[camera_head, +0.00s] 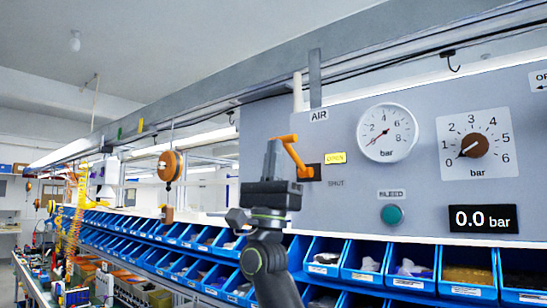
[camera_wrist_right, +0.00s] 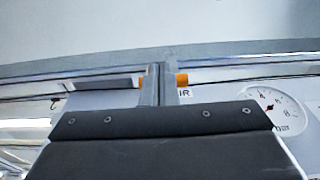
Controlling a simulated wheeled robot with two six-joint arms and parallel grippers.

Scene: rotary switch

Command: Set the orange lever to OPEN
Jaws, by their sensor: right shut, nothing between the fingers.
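The orange lever (camera_head: 295,156) sticks out from the grey panel under the AIR label, its bar slanting up and to the left from a pivot beside the labels. The OPEN label (camera_head: 335,157) is bright yellow; the SHUT label (camera_head: 336,183) below it is plain grey. My right gripper (camera_head: 273,145) is shut and empty, fingers pointing up, just left of the lever's upper end. In the right wrist view the shut fingers (camera_wrist_right: 158,68) stand in front of the orange lever (camera_wrist_right: 181,79), which shows on both sides of them. Whether they touch it I cannot tell. My left gripper is out of view.
The panel also carries a pressure gauge (camera_head: 387,133), a dial with a brown knob (camera_head: 474,146), a green BLEED button (camera_head: 391,214) and a 0.0 bar display (camera_head: 483,219). Rows of blue bins (camera_head: 323,257) run below. A round orange-brown hanging device (camera_head: 170,166) is at left.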

